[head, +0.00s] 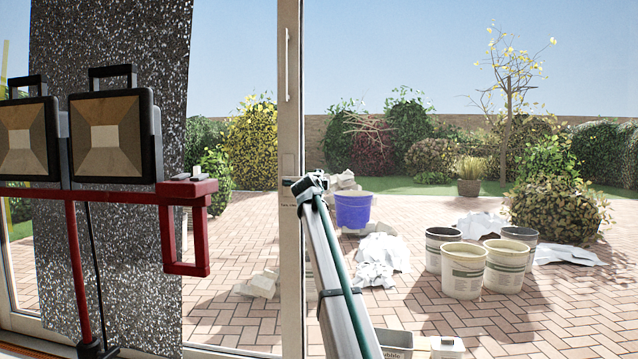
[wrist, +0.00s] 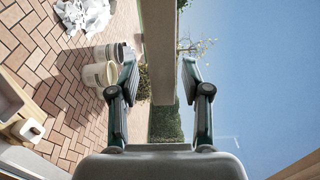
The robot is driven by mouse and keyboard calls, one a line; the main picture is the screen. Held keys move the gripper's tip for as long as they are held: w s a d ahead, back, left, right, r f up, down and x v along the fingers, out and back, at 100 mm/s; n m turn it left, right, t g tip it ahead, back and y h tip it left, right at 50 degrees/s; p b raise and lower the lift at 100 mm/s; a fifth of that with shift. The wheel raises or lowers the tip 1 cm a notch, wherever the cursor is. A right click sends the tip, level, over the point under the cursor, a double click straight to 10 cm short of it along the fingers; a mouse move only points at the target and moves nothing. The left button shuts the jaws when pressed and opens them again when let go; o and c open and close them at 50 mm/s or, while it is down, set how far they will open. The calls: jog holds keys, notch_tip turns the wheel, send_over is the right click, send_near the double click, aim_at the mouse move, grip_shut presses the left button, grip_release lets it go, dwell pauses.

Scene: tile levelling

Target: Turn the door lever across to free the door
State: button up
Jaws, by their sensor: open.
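The tall pale door frame (head: 290,110) carries a slim white upright handle (head: 287,65) and a small plate lower down. My gripper (head: 309,183) is beside the frame just below that plate, small and partly hidden by my arm in the head view. In the wrist view my gripper (wrist: 159,64) is open, its two fingers apart. A brown-grey bar (wrist: 162,50) enters from the top and lies between the fingers in the picture. I cannot tell for sure whether it is the door lever, nor whether a finger touches it. The head view shows no clear lever.
A speckled slab (head: 110,250) stands at left, behind a red stand (head: 187,240) with two work lamps (head: 110,135). Beyond the glass are a blue bucket (head: 353,209), several paint buckets (head: 464,272) and crumpled white sheets (head: 380,260) on brick paving.

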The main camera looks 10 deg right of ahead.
jog(key=v, duration=1.2)
